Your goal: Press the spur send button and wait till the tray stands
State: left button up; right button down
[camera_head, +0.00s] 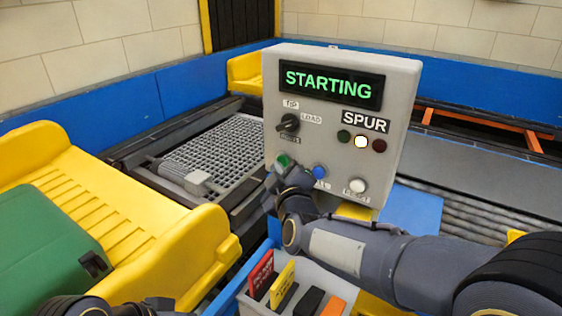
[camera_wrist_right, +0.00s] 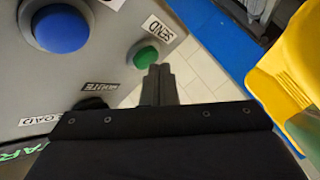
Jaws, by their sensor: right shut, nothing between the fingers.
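The grey control box (camera_head: 335,120) reads STARTING in green, above a SPUR label. Its middle lamp (camera_head: 361,142) is lit pale yellow; the lamps beside it look dark. The green send button (camera_head: 283,160) is at the box's lower left and also shows in the right wrist view (camera_wrist_right: 146,57), near a SEND label. My right gripper (camera_head: 272,186) is shut and empty, its tips (camera_wrist_right: 160,70) right by the green button; I cannot tell whether they touch. A yellow tray (camera_head: 150,230) with a green case stands at left. Part of my left arm shows at the bottom left; its jaw state is unclear.
A blue button (camera_head: 319,171), a white button (camera_head: 358,186) and a black selector knob (camera_head: 288,124) share the panel. A grey bin (camera_head: 255,306) with coloured cards stands below it. A dark mesh conveyor (camera_head: 215,150) runs behind; another yellow piece (camera_head: 244,74) is at the back.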

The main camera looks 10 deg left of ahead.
jog(key=shift+s+a, duration=0.15)
jog(key=shift+s, duration=0.35)
